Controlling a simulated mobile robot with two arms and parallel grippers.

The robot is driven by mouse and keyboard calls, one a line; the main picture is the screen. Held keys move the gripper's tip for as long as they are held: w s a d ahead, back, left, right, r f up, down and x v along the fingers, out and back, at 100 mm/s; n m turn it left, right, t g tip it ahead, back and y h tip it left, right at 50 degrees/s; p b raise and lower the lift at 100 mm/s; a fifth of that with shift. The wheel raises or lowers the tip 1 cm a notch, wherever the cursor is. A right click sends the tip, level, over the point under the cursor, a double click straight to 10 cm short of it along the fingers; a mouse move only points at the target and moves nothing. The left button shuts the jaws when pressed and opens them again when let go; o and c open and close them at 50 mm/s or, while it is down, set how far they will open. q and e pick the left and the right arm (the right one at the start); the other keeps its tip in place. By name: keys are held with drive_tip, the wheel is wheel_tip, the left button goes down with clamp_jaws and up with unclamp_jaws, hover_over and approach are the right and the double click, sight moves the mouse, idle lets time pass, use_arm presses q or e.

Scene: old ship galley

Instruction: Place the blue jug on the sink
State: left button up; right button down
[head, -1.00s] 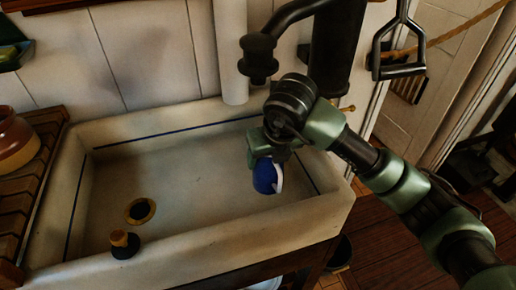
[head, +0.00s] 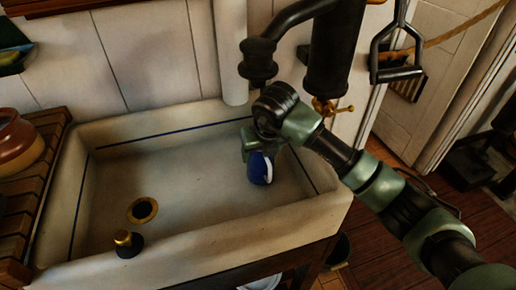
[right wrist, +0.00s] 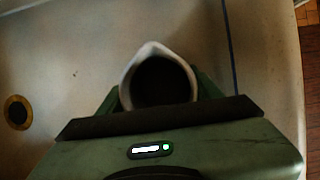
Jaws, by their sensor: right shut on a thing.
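The blue jug (head: 261,169) is in my right gripper (head: 256,150), inside the right part of the white sink (head: 170,250). In the right wrist view the jug's white rim and spout (right wrist: 157,50) and dark open mouth face the camera, between the green fingers of my right gripper (right wrist: 157,95). The fingers are shut around it. I cannot tell whether the jug's base touches the sink floor. My left gripper is not in view.
A brass drain (head: 142,210) lies in the sink's left part, and a dark stopper with a brass top (head: 128,243) is at its front rim. A wooden rack (head: 45,165) with a brown pot (head: 18,140) stands at left. A black pump (head: 330,60) rises behind the sink.

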drive_tip(key=shift+w+a+f+p, duration=0.15)
drive_tip(key=shift+w+a+p, duration=0.1)
drive_tip(key=shift+w, duration=0.25)
drive_tip(key=shift+w+a+f+p, duration=0.1)
drive_tip(key=shift+w+a+p, duration=0.1)
drive_tip(key=shift+w, duration=0.3)
drive_tip(key=shift+f, duration=0.2)
drive_tip(key=shift+d, duration=0.1)
drive_tip(key=shift+f, duration=0.2)
drive_tip(key=shift+c, duration=1.5)
unclamp_jaws()
drive_tip(key=shift+r, duration=0.1)
